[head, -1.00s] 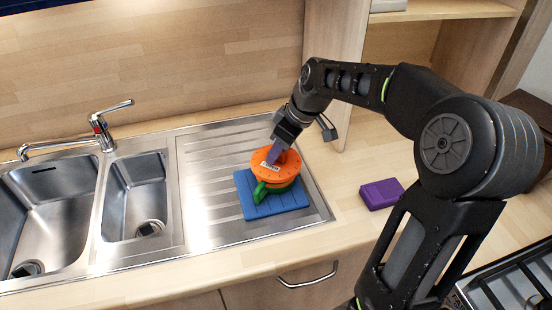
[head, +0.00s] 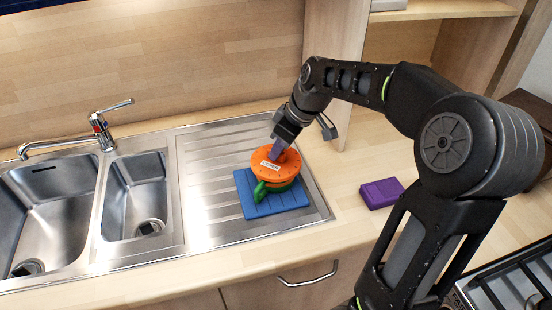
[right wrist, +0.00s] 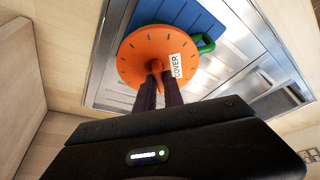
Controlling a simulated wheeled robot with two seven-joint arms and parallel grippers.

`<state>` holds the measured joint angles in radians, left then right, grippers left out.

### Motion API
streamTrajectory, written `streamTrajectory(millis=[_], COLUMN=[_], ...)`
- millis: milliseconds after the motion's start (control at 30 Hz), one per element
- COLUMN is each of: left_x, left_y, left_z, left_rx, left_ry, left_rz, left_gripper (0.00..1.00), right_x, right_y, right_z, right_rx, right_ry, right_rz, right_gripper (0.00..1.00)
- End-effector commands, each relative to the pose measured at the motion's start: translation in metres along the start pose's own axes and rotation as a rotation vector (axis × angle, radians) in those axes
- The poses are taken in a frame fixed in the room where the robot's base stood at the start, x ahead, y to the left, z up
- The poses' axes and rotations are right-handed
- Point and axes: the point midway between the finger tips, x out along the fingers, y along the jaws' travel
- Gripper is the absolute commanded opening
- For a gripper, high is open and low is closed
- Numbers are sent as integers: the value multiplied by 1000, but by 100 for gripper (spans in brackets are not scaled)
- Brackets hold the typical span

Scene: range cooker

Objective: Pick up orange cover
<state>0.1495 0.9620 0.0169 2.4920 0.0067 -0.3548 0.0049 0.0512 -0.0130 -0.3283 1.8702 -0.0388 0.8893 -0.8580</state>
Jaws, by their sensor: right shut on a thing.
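The orange cover (head: 270,165) is a round disc with a white label. It sits on or just above a green part (head: 274,186) that lies on a blue base (head: 250,207) on the sink's drainer. My right gripper (head: 277,151) is over the cover, shut on its raised middle grip. In the right wrist view the cover (right wrist: 137,50) faces the camera, with its label reading "COVER", and the fingers (right wrist: 157,79) close on the grip. Whether the cover touches the green part cannot be told. My left gripper is not in view.
The steel drainer (head: 205,165) has free room left of the blue base. Two sink basins (head: 135,195) and a tap (head: 95,130) are at the left. A purple block (head: 381,193) lies on the worktop at right, near a hob (head: 510,287).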

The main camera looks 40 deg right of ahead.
Motion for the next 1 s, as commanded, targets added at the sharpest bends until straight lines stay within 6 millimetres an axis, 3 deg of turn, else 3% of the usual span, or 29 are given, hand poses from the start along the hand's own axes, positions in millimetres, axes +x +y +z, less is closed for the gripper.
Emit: streamTrajectory(millis=[567,1000], left_x=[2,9], left_y=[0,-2], left_z=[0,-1], left_rx=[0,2], left_ry=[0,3], left_rz=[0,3], left_gripper=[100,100], right_x=[-8,-79], right_y=[1,0], right_z=[-4,-34], right_rx=[0,-2], right_ry=[3,3], right_rz=[2,1], right_gripper=[0,0])
